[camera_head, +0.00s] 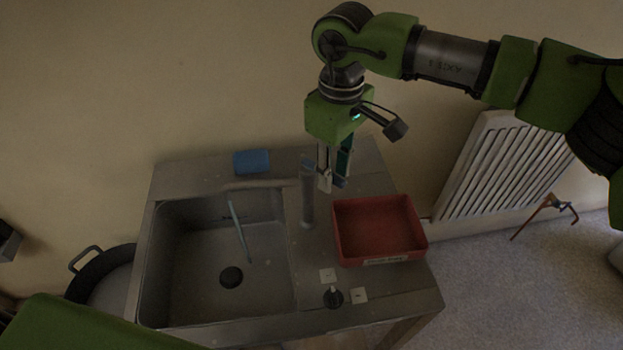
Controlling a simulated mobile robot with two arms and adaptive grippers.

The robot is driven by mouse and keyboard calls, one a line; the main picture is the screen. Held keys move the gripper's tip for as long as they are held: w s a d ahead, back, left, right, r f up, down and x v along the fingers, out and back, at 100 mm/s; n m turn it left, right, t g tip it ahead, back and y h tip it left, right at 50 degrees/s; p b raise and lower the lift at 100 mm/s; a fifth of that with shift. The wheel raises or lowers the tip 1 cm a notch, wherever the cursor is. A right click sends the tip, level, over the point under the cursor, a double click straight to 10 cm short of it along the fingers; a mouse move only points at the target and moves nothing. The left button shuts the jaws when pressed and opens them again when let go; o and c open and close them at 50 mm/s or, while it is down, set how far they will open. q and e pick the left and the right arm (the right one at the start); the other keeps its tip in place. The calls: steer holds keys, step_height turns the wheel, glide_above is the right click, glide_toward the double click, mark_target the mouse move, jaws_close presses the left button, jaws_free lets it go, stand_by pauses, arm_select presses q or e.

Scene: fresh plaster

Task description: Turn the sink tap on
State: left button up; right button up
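The grey metal sink (172,290) is set in a worktop. The tap (307,200) is an upright post at the basin's right edge, and its spout (255,184) reaches left over the basin. A dark knob (333,298) sits on the front of the worktop with small pale labels beside it. My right gripper (333,184) points down just right of the tap post's top, well behind the knob. Its fingertips look close together; I cannot tell whether they meet. I see nothing held in it. My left gripper is out of view.
A red tray (381,264) stands on the worktop right of the tap. A blue sponge (252,161) lies at the back. A thin light-blue utensil (238,228) leans in the basin. A dark pot (95,268) is at the left; a radiator (500,165) is at the right.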

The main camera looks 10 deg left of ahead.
mark_target(334, 177)
arm_select(q)
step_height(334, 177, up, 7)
steer(key=p, duration=0.7)
arm_select(e)
step_height(334, 177, up, 12)
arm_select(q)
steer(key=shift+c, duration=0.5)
